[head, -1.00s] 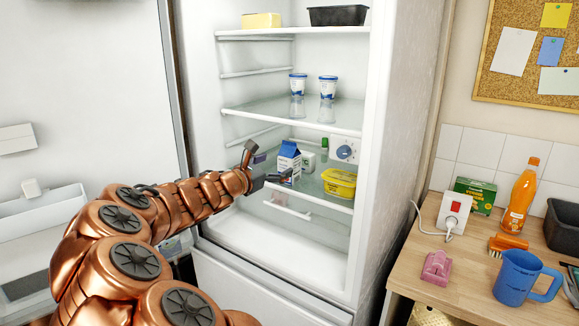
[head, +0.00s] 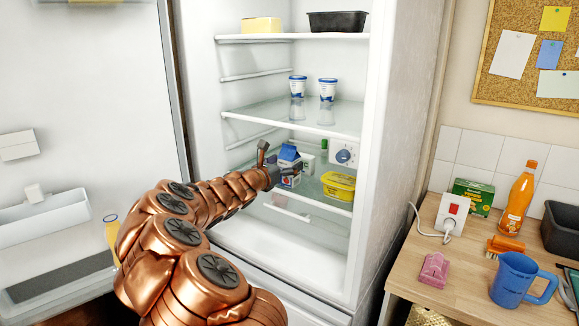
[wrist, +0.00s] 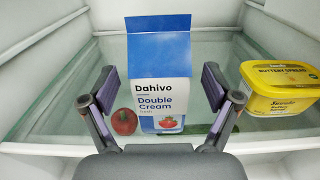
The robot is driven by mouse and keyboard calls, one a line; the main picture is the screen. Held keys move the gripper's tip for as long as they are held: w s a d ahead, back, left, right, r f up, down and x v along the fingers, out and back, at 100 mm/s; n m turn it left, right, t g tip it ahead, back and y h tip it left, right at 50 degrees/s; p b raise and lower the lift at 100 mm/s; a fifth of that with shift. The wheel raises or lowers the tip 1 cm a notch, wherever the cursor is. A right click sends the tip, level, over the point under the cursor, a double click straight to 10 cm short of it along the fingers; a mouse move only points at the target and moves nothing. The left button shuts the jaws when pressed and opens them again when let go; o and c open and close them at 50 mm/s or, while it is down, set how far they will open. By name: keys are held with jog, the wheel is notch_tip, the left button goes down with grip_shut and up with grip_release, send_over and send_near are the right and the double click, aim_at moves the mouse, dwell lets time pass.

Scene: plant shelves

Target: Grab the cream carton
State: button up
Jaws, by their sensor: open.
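The cream carton (wrist: 160,85) stands upright on a glass fridge shelf, blue on top and white below, labelled "Dahivo Double Cream". In the head view the carton (head: 289,154) is partly hidden by my gripper (head: 270,162). In the wrist view my gripper (wrist: 164,92) is open, with one finger on each side of the carton's front. The carton lies straight ahead, centred between the fingers. I cannot tell whether its front is between the fingertips or just beyond them.
A yellow butter spread tub (wrist: 279,88) stands close on the right on the same shelf. A red round fruit (wrist: 124,122) sits left of the carton's base. A glass shelf (head: 260,112) with two white-and-blue cups is above. The open fridge door (head: 80,130) is at left.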

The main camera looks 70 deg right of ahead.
jog(key=shift+x, duration=1.05)
jog(key=shift+a, duration=0.1)
jog(key=c, duration=1.5)
